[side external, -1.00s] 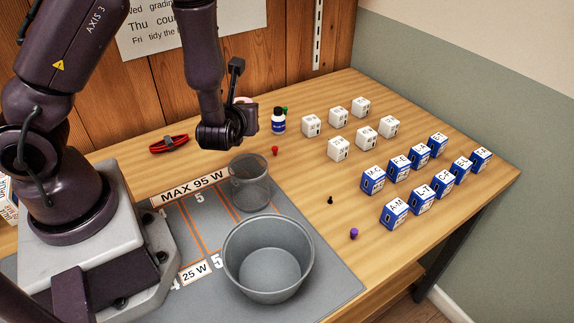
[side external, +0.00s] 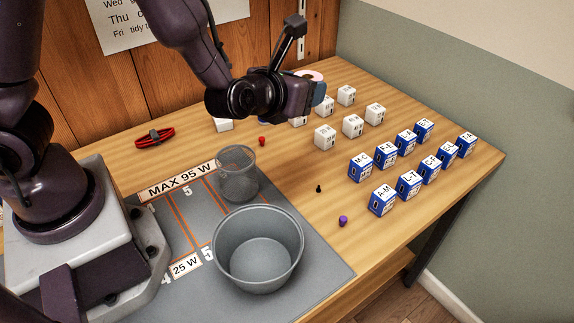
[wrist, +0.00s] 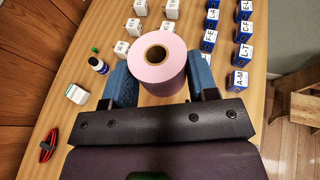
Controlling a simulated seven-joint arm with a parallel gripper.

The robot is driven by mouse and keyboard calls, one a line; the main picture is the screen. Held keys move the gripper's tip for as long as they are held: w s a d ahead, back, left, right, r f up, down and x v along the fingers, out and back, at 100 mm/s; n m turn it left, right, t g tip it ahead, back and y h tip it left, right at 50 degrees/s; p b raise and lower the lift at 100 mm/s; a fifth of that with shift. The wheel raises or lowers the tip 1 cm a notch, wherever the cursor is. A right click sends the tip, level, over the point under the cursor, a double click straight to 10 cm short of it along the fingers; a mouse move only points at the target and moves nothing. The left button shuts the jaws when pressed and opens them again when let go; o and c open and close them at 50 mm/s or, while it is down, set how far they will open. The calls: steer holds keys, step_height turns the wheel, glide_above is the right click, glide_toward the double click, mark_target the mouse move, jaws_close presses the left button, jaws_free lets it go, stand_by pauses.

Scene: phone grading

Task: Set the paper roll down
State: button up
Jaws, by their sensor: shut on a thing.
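The paper roll (wrist: 160,68) is pale pink with a brown core. It sits between the blue-padded fingers of my gripper (wrist: 160,88) in the wrist view, with its open core facing the camera. In the side external view only a pink edge of the roll (side external: 312,75) shows behind my gripper (side external: 312,95). My gripper is shut on the roll and appears to be above the table (side external: 290,190), close to the white boxes. The gap between the roll and the table is hidden.
White boxes (side external: 353,126) and blue-and-white boxes (side external: 383,200) stand in rows on the right. A wire-mesh cup (side external: 237,175) and a grey bucket (side external: 258,240) stand on the grey mat. A bottle (wrist: 98,65), a small white box (wrist: 77,94) and red cable (wrist: 47,146) lie left.

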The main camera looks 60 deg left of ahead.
steer(key=s+a+f+n+g+y, duration=0.2)
steer(key=s+f+n+g+y, duration=0.2)
steer(key=s+f+n+y, duration=0.4)
steer(key=s+a+n+g+y, duration=0.2)
steer(key=s+a+n+g, duration=0.15)
steer(key=g, duration=0.25)
glide_above(291, 172)
steer(key=f, duration=0.9)
steer(key=shift+s+f, duration=0.15)
steer(key=shift+s, duration=0.15)
steer(key=shift+w+f, duration=0.15)
steer(key=shift+f, duration=0.75)
steer(key=shift+w+f, duration=0.15)
steer(key=shift+f, duration=0.75)
steer(key=shift+f, duration=0.15)
steer(key=shift+f, duration=0.45)
